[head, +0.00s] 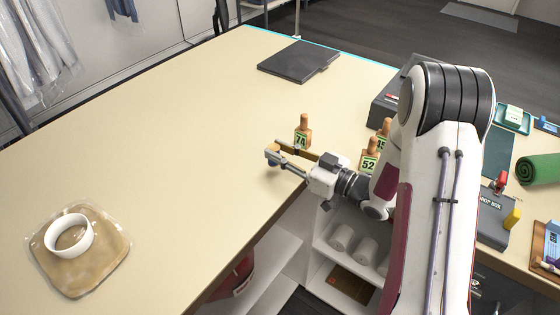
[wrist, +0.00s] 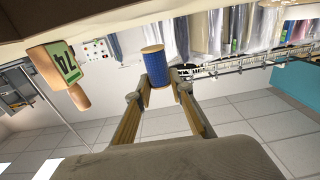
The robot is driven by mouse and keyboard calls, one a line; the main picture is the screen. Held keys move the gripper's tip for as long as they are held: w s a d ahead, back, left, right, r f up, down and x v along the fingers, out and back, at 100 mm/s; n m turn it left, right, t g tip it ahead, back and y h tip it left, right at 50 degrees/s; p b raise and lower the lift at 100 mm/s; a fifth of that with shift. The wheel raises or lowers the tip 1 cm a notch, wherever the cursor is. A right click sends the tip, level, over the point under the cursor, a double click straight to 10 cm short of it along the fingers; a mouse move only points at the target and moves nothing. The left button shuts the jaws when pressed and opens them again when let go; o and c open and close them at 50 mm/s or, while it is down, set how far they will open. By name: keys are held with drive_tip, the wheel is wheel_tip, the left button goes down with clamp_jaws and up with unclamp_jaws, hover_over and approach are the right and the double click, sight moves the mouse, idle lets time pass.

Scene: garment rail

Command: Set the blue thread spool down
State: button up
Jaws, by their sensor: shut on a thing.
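The blue thread spool (wrist: 156,69) has blue winding and tan ends. In the wrist view it sits between the tips of my gripper (wrist: 157,90), which is shut on it. In the head view my gripper (head: 278,157) is low over the cream table (head: 165,130), near its front edge. The spool is small there and mostly hidden by the fingers. I cannot tell whether it touches the table.
A wooden peg tagged 74 (head: 303,133) stands just behind my gripper. A peg tagged 52 (head: 369,157) and another stand to the right. A dark slab (head: 298,60) lies at the back. The table's middle is clear.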

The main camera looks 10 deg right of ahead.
drive_tip(key=shift+f, duration=1.7)
drive_tip(key=shift+f, duration=0.2)
drive_tip(key=o, duration=0.9)
drive_tip(key=shift+d, duration=0.1)
drive_tip(key=v, duration=0.7)
drive_tip(key=shift+s, duration=0.35)
drive_tip(key=shift+w+d+r, duration=0.15)
drive_tip(key=shift+r, duration=0.05)
